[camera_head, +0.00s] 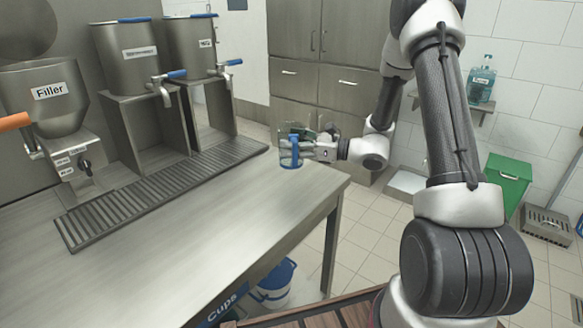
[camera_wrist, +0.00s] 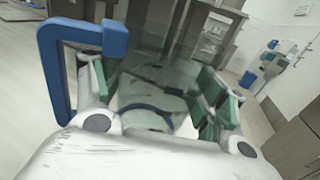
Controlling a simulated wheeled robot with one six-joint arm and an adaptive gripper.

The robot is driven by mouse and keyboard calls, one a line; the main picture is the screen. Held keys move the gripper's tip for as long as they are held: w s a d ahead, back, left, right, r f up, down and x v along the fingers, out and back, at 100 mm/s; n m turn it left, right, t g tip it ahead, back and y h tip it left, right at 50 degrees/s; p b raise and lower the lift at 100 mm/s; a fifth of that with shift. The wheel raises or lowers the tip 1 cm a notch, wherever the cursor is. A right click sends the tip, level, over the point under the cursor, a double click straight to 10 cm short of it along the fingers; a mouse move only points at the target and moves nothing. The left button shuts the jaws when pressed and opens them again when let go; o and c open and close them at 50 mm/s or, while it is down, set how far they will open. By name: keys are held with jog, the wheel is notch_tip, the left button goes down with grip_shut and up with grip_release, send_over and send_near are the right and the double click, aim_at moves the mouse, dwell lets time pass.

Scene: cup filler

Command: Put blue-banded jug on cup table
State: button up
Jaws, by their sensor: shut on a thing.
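The clear blue-banded jug (camera_head: 286,157) has a blue handle and appears over the far right end of the steel table (camera_head: 200,235), whose front edge is labelled "Cups". I cannot tell whether its base touches the tabletop. My gripper (camera_head: 308,148) reaches it from the right and is shut on its body. In the wrist view, the green-padded fingers of my gripper (camera_wrist: 160,90) lie on either side of the see-through jug (camera_wrist: 150,78). Its blue handle is at the left, outside the fingers.
A drip grate (camera_head: 165,190) runs along the table's back, before the Filler (camera_head: 45,95) and two steel tanks (camera_head: 128,60) with blue-handled taps. The front tabletop is clear. A green bin (camera_head: 508,180) is at the right.

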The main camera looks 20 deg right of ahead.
jog(key=shift+f, duration=2.95)
jog(key=o, duration=1.4)
jog(key=shift+f, duration=0.1)
